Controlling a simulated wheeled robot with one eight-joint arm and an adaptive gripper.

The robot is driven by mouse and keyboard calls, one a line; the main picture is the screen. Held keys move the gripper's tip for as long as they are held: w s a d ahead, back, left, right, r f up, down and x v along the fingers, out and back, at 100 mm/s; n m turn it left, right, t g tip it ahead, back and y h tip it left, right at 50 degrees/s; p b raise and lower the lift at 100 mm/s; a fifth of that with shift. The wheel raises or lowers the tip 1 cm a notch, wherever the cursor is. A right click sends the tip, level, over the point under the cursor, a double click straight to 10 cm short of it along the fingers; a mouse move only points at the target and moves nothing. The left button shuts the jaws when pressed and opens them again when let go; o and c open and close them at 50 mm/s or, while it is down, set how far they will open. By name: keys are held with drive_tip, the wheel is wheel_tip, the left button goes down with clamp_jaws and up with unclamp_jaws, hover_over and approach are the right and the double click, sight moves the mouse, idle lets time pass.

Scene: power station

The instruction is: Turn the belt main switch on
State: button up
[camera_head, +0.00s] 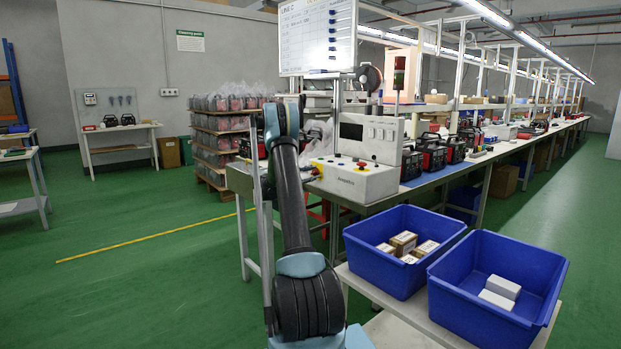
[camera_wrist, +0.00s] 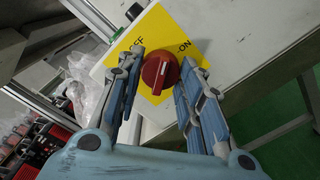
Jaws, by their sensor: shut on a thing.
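The belt main switch is a red rotary knob (camera_wrist: 159,72) on a yellow plate (camera_wrist: 152,31), seen in the wrist view. OFF, partly covered, is printed on the plate's left side and ON on its right. The knob's raised grip with a white mark stands roughly upright in the picture; I cannot tell which label it is set to. My gripper (camera_wrist: 160,88) has its two blue-grey fingers on either side of the knob and is shut on it. In the head view my arm hides the gripper, and I cannot make out the switch.
A white control box (camera_head: 357,178) stands on the bench at the arm's right. Two blue bins (camera_head: 400,280) with small boxes stand at the front right. A whiteboard (camera_head: 318,36) hangs above the bench. The green floor (camera_head: 150,280) at the left is clear.

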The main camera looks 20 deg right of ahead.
drive_tip(key=m, duration=0.6)
drive_tip(key=shift+s+f+m, duration=0.1)
drive_tip(key=shift+m, duration=0.2)
idle(0.4)
drive_tip(key=o, duration=1.1)
drive_tip(key=v, duration=1.2)
